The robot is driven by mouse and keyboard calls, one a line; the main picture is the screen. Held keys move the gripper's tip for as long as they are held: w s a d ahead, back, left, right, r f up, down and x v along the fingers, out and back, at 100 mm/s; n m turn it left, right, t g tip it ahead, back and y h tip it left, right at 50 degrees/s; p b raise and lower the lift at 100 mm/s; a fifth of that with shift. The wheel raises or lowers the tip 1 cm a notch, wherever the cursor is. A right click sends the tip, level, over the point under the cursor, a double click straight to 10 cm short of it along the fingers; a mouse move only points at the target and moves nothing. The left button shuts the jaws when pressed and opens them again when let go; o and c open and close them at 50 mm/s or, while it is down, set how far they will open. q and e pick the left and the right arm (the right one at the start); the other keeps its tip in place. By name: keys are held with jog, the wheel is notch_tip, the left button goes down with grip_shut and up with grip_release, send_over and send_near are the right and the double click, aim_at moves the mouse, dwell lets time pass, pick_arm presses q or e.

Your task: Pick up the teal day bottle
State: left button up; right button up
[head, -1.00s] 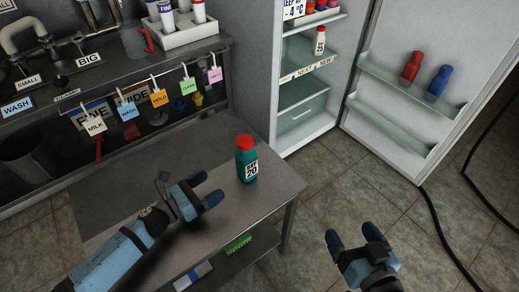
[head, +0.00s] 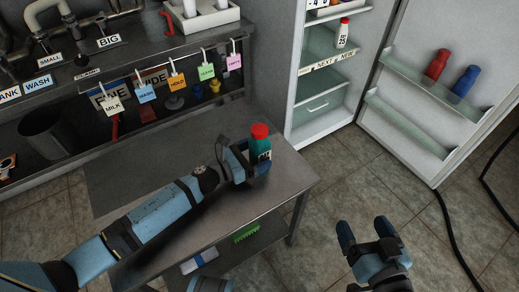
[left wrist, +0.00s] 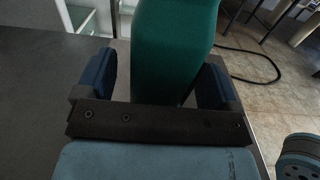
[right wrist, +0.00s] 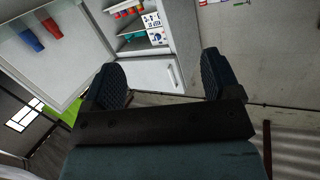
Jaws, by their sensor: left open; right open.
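The teal day bottle (head: 261,143) with a red cap and a white label stands upright on the steel table (head: 225,205). My left gripper (head: 251,164) is at the bottle with its jaws open. In the left wrist view the bottle (left wrist: 175,45) fills the space between the two blue fingers (left wrist: 160,85), with a small gap visible on the left side. The bottle's cap is out of that view. My right gripper (head: 366,240) is open and empty, held out over the floor to the right of the table. It also shows in the right wrist view (right wrist: 168,82).
An open fridge (head: 325,70) stands behind the table, with a white bottle (head: 343,32) on a shelf. Its door (head: 435,90) holds a red bottle (head: 437,63) and a blue bottle (head: 466,80). A sink counter with hanging tags (head: 178,82) is at the back left.

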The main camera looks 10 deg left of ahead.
pick_arm(q)
jog(key=shift+x, duration=1.05)
jog(key=shift+d, duration=0.1)
jog(key=c, duration=1)
jog(key=shift+c, duration=0.8)
pick_arm(e)
jog(key=shift+w+r, duration=0.2)
jog(key=shift+r, duration=0.2)
pick_arm(q)
jog(key=shift+r, duration=0.15)
